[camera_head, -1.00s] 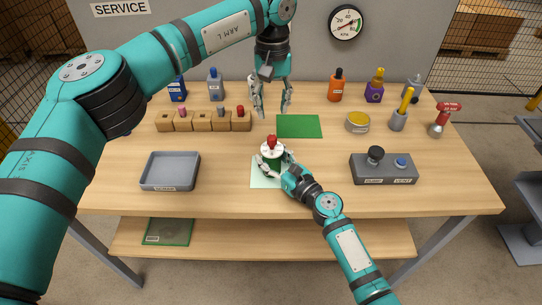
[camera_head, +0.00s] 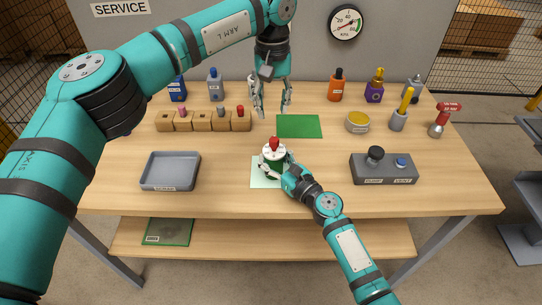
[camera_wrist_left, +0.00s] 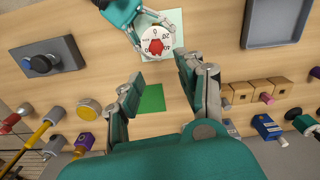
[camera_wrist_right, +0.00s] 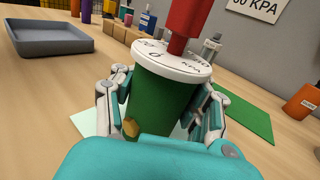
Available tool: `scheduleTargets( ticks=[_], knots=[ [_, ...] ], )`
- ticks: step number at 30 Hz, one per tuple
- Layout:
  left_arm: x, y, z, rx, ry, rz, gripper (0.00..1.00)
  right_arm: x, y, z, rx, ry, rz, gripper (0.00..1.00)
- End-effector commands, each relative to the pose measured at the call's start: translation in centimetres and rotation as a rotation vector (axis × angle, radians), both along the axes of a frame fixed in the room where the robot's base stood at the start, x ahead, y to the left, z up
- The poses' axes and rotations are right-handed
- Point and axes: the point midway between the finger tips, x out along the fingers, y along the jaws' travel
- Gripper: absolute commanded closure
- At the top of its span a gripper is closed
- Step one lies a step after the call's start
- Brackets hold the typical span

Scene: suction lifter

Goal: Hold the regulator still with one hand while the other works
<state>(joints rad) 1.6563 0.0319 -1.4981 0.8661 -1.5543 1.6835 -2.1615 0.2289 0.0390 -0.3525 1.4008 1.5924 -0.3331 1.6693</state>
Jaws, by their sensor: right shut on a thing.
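The regulator (camera_head: 273,158) is a green cylinder with a white marked dial on top and a red knob (camera_head: 274,142). It stands upright over a pale mat (camera_head: 259,181) in the middle of the bench. In the right wrist view the regulator (camera_wrist_right: 163,95) sits between the fingers of my right gripper (camera_wrist_right: 163,110), which is shut on its green body. My left gripper (camera_head: 272,101) hangs open and empty above the bench, behind the regulator. In the left wrist view its two fingers (camera_wrist_left: 160,95) are apart, with the regulator's dial (camera_wrist_left: 153,42) beyond them.
A grey tray (camera_head: 171,186) lies at left. A dark pump and vent box (camera_head: 383,178) stands at right. A green mat (camera_head: 299,127) lies behind the regulator, with wooden blocks (camera_head: 203,127) to its left. Several bottles line the back. A gauge (camera_head: 345,22) hangs on the wall.

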Motion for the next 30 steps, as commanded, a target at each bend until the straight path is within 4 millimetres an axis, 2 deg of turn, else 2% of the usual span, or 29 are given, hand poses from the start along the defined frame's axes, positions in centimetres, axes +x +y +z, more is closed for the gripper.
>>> scheduleTargets(
  ticks=[11,17,20,23,30],
  knots=[
    [0.0,0.0,0.0,0.000,0.000,0.000,0.62,0.0,0.0,-0.1,0.000,0.001,0.000,1.00],
    [-0.1,0.0,-0.2,-0.004,-0.002,0.062,0.37,0.0,0.0,-0.1,-0.001,0.001,0.000,1.00],
    [-0.4,0.0,-0.4,-0.014,-0.004,0.193,0.35,0.0,0.0,-0.1,0.000,0.001,0.000,1.00],
    [-0.7,0.0,-0.8,-0.031,-0.008,0.395,0.35,0.0,0.0,-0.1,0.000,0.001,0.000,1.00],
    [-1.4,0.2,-1.3,-0.093,-0.011,0.976,0.35,0.0,0.0,-0.1,0.000,0.001,0.000,1.00]
  ],
)
